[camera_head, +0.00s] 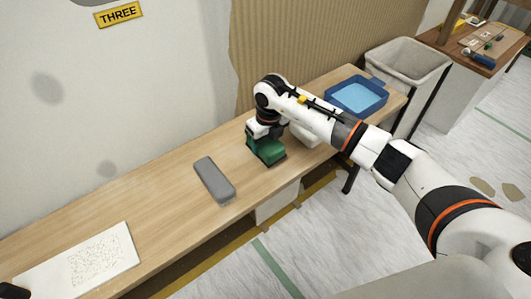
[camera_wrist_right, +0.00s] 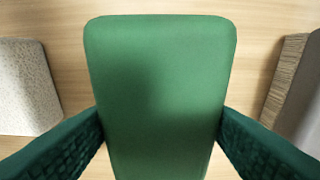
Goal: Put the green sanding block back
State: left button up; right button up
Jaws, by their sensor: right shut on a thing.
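The green sanding block (camera_wrist_right: 160,70) fills the middle of the right wrist view, between the two dark green fingers of my right gripper (camera_wrist_right: 160,135). My right gripper is shut on it. In the head view the green block (camera_head: 268,152) is under my right wrist, over the wooden bench (camera_head: 170,200), near its middle. I cannot tell whether its underside touches the bench. My left gripper does not show clearly in either view.
A grey brush-like block (camera_head: 214,181) lies left of the green block. A pale speckled block (camera_wrist_right: 25,85) lies on its other side. A blue tray (camera_head: 357,95) and a grey bin (camera_head: 405,70) are right. A white sheet (camera_head: 85,262) lies at the left.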

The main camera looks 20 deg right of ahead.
notch_tip(320, 180, down, 4)
jog(key=shift+r, duration=0.15)
jog(key=shift+f, duration=0.35)
pick_arm(q)
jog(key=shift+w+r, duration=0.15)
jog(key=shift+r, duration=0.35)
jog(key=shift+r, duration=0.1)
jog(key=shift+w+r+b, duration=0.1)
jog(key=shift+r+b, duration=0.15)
jog(key=shift+b, duration=0.05)
pick_arm(e)
jog(key=shift+f, duration=0.25)
jog(key=o, duration=1)
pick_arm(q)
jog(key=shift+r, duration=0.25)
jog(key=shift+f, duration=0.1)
